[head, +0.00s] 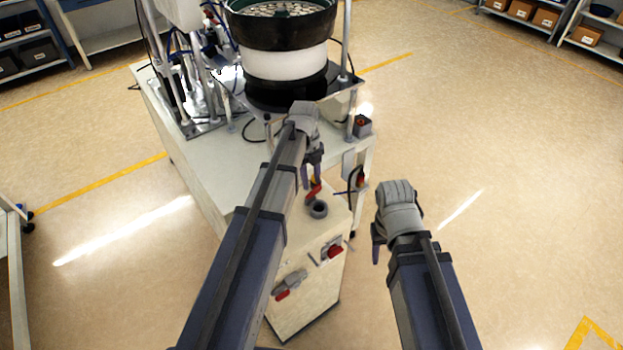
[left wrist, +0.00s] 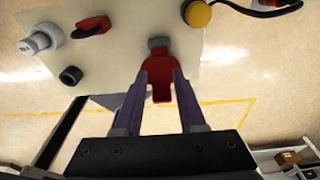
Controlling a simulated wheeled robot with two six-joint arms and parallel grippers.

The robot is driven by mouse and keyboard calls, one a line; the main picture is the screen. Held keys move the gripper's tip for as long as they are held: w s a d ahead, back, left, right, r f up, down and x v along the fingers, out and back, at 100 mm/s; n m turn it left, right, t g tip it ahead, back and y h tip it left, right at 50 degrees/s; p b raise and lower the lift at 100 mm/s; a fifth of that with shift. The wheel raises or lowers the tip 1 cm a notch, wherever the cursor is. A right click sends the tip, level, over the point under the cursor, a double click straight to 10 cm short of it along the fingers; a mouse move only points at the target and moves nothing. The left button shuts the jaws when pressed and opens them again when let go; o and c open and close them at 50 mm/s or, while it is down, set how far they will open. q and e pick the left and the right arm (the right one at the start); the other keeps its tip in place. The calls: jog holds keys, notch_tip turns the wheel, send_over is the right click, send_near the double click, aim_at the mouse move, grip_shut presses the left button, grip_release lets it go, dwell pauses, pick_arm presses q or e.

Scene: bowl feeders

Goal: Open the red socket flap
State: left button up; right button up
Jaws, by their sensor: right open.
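The red flap (left wrist: 161,76) hangs from a grey hinge piece (left wrist: 158,44) on the pale panel in the left wrist view. My left gripper (left wrist: 161,72) has its two fingers on either side of this flap, tips level with its wider part. Whether they press on it I cannot tell. In the head view my left gripper (head: 314,180) is at the cabinet's near top, with a red piece (head: 315,190) at its tips. My right gripper (head: 376,243) is open and empty, right of the cabinet and apart from it.
On the cabinet (head: 312,305) are a dark ring (head: 318,208), a grey fitting with a red end (head: 289,284) and a red-handled part (head: 334,251). A yellow knob (left wrist: 197,13) is near the flap. The bowl feeder (head: 284,60) stands behind. Floor at right is clear.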

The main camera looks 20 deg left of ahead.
pick_arm(q)
jog(key=o, duration=0.3)
jog(key=r+p, duration=0.7)
jog(key=shift+w+a+r+p, duration=0.3)
jog(key=shift+a+r+p, duration=0.05)
jog(key=shift+r+p, duration=0.05)
